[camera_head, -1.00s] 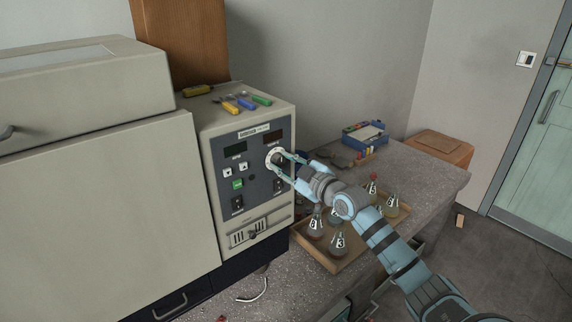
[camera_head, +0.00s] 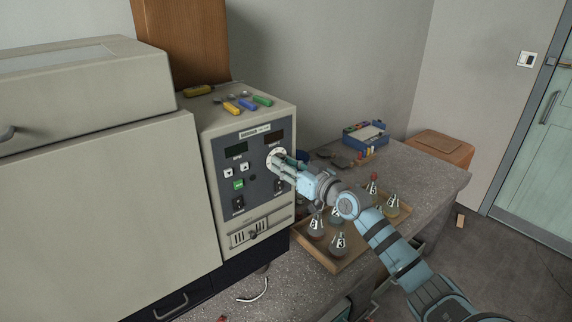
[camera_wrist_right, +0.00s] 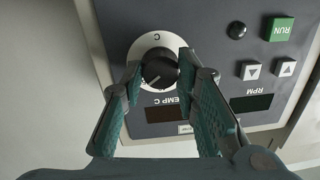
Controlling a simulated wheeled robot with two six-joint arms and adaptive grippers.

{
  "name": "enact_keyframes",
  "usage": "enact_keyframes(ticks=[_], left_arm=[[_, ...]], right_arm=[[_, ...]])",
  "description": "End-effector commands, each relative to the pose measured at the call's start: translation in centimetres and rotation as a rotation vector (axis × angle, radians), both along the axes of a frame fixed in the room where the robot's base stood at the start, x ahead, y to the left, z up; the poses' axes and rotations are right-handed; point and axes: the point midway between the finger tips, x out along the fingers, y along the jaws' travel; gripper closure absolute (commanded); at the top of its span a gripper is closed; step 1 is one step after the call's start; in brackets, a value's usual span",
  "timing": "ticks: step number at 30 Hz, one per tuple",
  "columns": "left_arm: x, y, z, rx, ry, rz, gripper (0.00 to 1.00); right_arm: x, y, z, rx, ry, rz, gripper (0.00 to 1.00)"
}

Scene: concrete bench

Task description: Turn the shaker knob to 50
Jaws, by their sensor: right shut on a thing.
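The shaker's control panel (camera_head: 255,190) faces right on the grey housing, with small displays, arrow buttons and a green RUN button (camera_head: 238,184). The knob is black on a round white dial (camera_head: 272,155) in the panel's upper right. In the right wrist view the knob (camera_wrist_right: 160,72) lies between my fingertips, with the white dial (camera_wrist_right: 146,48) around it; the dial's numbers are too small to read. My right gripper (camera_head: 280,163) is shut on the knob; its fingers (camera_wrist_right: 160,76) stand on either side of it. My left gripper is not in view.
A tray (camera_head: 333,268) of numbered flasks stands on the bench below my right forearm. Small-handled tools (camera_head: 246,103) lie on top of the housing. A blue box (camera_head: 365,137) sits farther back on the bench. The large shaker body (camera_head: 110,210) fills the left.

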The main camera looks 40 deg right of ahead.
Motion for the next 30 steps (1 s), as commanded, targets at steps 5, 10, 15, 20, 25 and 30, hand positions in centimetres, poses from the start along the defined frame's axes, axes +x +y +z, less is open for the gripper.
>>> enact_keyframes(ticks=[5,10,15,20,25,30], left_arm=[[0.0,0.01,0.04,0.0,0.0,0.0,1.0],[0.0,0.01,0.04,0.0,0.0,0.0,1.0],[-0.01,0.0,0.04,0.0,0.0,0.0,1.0],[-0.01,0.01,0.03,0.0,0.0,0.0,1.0],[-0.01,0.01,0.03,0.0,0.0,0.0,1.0],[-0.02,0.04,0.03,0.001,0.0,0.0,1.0]], right_arm=[[0.04,0.01,0.25,0.041,-0.004,0.0,1.0],[0.03,0.01,0.2,0.054,-0.002,0.0,1.0],[0.03,0.03,0.16,0.053,-0.001,0.0,1.0],[0.03,0.03,0.12,0.052,-0.001,0.0,0.66],[-0.01,-0.01,0.03,0.052,0.001,0.0,0.51],[-0.04,-0.04,-0.01,0.052,0.003,-0.001,0.51]])
